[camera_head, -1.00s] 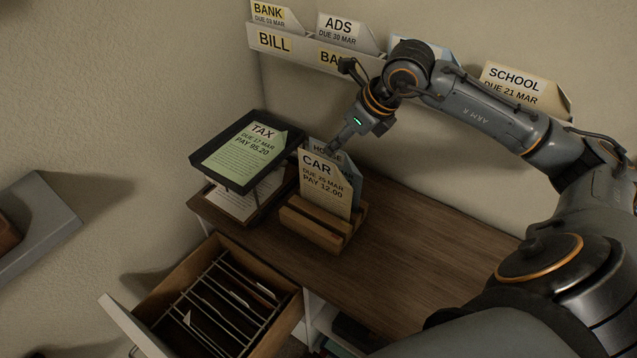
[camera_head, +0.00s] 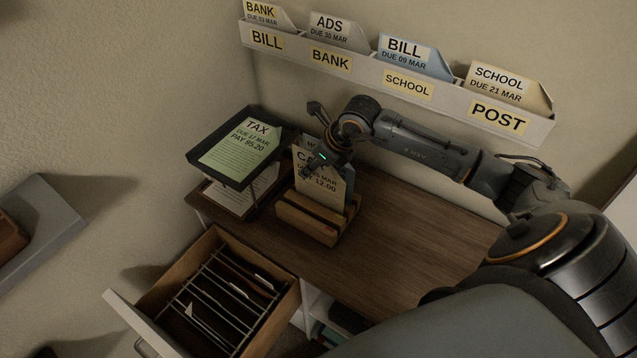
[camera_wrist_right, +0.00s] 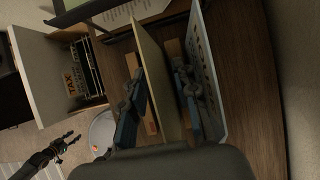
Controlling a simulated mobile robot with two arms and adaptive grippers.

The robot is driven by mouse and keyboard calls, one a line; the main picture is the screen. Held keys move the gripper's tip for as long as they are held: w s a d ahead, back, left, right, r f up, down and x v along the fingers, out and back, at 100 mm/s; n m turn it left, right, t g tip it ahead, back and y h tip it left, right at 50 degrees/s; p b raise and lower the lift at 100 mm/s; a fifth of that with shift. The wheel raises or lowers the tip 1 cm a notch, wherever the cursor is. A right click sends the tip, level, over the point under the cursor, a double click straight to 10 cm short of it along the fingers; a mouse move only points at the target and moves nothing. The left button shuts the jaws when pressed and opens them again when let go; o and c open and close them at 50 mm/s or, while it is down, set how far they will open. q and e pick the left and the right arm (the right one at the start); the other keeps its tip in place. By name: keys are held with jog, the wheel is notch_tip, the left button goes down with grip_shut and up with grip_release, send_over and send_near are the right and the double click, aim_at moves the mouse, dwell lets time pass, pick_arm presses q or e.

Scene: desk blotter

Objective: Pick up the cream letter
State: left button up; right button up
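The cream letter (camera_head: 318,198), marked CAR, stands in the wooden letter stand (camera_head: 308,222) on the desk, in front of another letter. My right gripper (camera_head: 309,172) is over its upper part and hides some of its print. In the right wrist view the cream letter (camera_wrist_right: 158,70) passes between the two fingers of my right gripper (camera_wrist_right: 160,95). The fingers look apart, one on each side of it. My left gripper (camera_wrist_right: 70,140) is small at the lower left of the wrist view; its opening is unclear. It is not in the head view.
A wall rack (camera_head: 362,75) holds several letters behind the desk. A black tray (camera_head: 205,170) with a green TAX letter (camera_head: 240,146) is left of the stand. An open drawer (camera_head: 180,262) with wire dividers juts out in front. The desk's right part (camera_head: 400,235) is clear.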

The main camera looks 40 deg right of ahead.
jog(key=shift+s, duration=0.1)
jog(key=shift+c, duration=0.9)
grip_shut()
pick_arm(q)
jog(key=shift+s, duration=0.35)
jog(key=shift+f, duration=0.1)
pick_arm(e)
jog(key=shift+r, duration=0.2)
pick_arm(q)
notch_tip(320, 180, down, 3)
jog(key=b, duration=0.2)
jog(key=shift+w+b, duration=0.15)
jog(key=shift+b, duration=0.25)
pick_arm(e)
notch_tip(320, 180, up, 28)
jog(key=shift+f, duration=0.15)
